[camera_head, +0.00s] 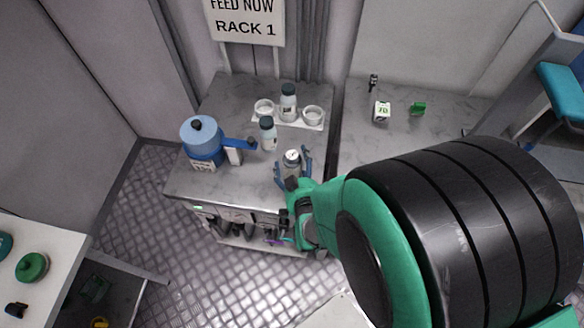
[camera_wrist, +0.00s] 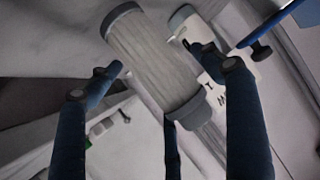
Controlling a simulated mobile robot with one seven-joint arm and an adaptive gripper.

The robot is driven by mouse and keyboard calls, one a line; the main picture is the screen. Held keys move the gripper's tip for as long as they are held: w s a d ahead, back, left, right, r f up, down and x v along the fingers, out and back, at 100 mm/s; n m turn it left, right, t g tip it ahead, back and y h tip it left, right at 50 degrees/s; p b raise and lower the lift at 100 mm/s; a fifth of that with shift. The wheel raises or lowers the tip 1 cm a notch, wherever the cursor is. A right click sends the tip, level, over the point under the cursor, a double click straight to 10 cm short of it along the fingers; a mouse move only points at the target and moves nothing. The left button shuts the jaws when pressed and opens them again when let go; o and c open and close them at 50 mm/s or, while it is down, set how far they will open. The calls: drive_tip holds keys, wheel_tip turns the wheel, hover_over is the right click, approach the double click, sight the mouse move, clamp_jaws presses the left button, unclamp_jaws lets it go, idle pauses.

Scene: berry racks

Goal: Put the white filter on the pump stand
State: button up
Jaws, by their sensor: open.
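A white pleated filter (camera_wrist: 152,60) with grey end caps lies between my gripper's spread fingers in the wrist view. In the head view a small pale-topped thing (camera_head: 291,156), seemingly this filter, is between the fingertips at the counter's front. My gripper (camera_head: 295,166) is open around it; its fingers also show in the wrist view (camera_wrist: 157,62), and contact cannot be told. A blue round-bodied device (camera_head: 201,138) with a blue side lever (camera_head: 240,143) stands left on the counter, a white block (camera_head: 234,156) beside it. I cannot tell which part is the pump stand.
A white tray (camera_head: 318,127) at the counter's back holds two white cups and a dark-capped bottle (camera_head: 288,103). Another dark-capped bottle (camera_head: 268,133) stands just behind my gripper. The right counter (camera_head: 370,150) is mostly clear, with a white box (camera_head: 382,113) and green item (camera_head: 418,109).

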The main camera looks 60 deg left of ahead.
sight(296, 162)
idle(0.5)
drive_tip(key=c, duration=1.3)
drive_tip(key=shift+c, duration=0.5)
drive_tip(key=shift+r, duration=0.15)
drive_tip(key=shift+r, duration=0.6)
wheel_tip(296, 162, up, 2)
drive_tip(key=shift+r+p, duration=0.15)
drive_tip(key=shift+p, duration=0.45)
drive_tip(key=s+d+p, duration=0.1)
drive_tip(key=s+d, duration=0.2)
drive_tip(key=d, duration=0.4)
drive_tip(key=s+d+r+p, duration=0.1)
drive_tip(key=s+d, duration=0.2)
drive_tip(key=d, duration=0.4)
drive_tip(key=shift+s+d+r, duration=0.15)
drive_tip(key=shift+s+d, duration=0.1)
drive_tip(key=shift+d, duration=0.1)
drive_tip(key=shift+w, duration=0.1)
